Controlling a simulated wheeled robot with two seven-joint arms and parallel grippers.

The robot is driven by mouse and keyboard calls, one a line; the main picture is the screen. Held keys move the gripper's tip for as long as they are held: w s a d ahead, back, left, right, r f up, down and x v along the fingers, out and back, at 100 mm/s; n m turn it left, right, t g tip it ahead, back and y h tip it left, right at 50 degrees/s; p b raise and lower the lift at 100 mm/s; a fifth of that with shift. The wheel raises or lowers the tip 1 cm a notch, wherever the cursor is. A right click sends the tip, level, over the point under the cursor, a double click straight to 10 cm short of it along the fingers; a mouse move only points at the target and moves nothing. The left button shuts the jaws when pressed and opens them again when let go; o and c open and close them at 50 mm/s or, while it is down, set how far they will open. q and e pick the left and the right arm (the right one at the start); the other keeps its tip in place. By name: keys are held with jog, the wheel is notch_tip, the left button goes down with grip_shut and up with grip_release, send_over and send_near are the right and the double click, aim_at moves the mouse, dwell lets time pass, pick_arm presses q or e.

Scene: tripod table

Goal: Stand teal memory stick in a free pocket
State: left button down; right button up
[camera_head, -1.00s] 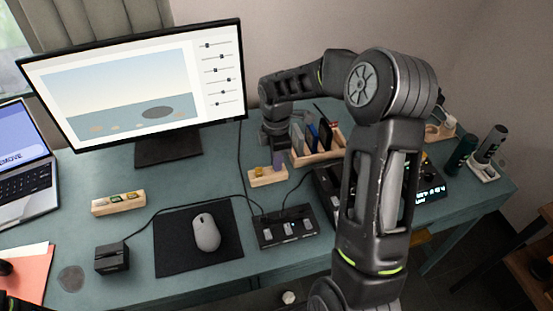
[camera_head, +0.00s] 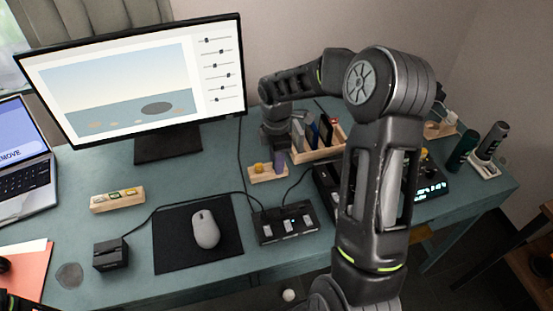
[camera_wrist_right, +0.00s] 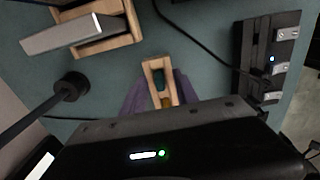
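A small wooden block with pockets (camera_head: 266,178) stands on the desk in front of the monitor. A yellow piece (camera_head: 259,168) stands in its left part. It also shows from above in the wrist view (camera_wrist_right: 147,64), with a teal piece (camera_wrist_right: 159,82), likely the teal memory stick, in a pocket and the yellow piece (camera_wrist_right: 167,103) behind it. My right gripper (camera_wrist_right: 160,92) has its purple fingers apart, one on each side of the block in that view. In the head view its purple fingertip (camera_head: 279,160) shows above the block. My left gripper is not clearly seen.
A wooden rack with upright flat things (camera_head: 322,150) stands right behind the block. A black box with switches (camera_head: 288,223) lies in front, with cables near. Another wooden block (camera_head: 117,200) with coloured pieces is at left. The mouse (camera_head: 205,229) lies on a black mat.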

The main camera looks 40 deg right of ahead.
notch_tip(320, 180, up, 8)
jog(key=shift+f, duration=0.1)
dwell(0.5)
dwell(0.9)
